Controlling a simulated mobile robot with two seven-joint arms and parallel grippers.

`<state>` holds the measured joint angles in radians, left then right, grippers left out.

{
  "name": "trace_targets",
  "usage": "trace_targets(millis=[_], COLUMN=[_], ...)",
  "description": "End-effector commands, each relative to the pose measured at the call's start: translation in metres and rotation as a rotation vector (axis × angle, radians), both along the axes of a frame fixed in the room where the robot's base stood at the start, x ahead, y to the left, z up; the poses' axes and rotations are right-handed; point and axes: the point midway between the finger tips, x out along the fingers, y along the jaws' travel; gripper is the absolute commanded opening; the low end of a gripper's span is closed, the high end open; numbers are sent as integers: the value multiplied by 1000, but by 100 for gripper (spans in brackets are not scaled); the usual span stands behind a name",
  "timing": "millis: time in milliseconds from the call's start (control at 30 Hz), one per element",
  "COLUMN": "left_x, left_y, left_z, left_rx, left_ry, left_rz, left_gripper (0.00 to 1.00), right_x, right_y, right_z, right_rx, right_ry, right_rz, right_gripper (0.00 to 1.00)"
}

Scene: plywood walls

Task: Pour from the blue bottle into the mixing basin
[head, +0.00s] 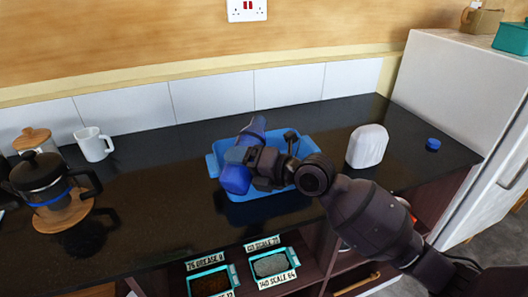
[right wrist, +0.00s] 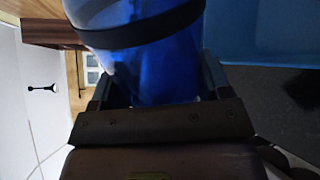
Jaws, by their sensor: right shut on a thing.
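The blue bottle (head: 236,179) is in my right gripper, over the left part of the mixing basin. It looks tilted; its far end (head: 255,127) points toward the wall. I cannot tell whether anything flows from it. The light blue mixing basin (head: 280,206) stands on the dark counter, partly hidden by my right arm and the bottle. My right gripper (head: 250,158) is shut on the bottle. In the right wrist view the bottle (right wrist: 150,75) fills the space between the fingers, and the basin (right wrist: 270,35) shows at upper right. My left gripper is not in view.
A white rounded container (head: 367,146) and a small blue cap (head: 433,144) are right of the basin. A white mug (head: 94,145) and a coffee press (head: 47,185) stand at left. Labelled trays (head: 272,265) sit below the front edge. A white fridge (head: 455,95) bounds the right.

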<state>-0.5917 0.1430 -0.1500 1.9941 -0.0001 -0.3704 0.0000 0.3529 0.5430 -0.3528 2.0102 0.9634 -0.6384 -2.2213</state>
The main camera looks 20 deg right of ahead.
Motion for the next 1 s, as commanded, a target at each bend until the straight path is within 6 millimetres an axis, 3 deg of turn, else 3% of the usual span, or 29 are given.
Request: trace_targets(millis=[500,1000], left_x=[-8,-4], left_y=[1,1], left_z=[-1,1], left_rx=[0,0], left_ry=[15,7], left_rz=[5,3], left_gripper=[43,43], right_x=[-1,-1], right_y=[1,0], right_z=[-2,-5], right_rx=[27,51], right_ry=[30,64], right_rz=[0,1], right_gripper=[36,36])
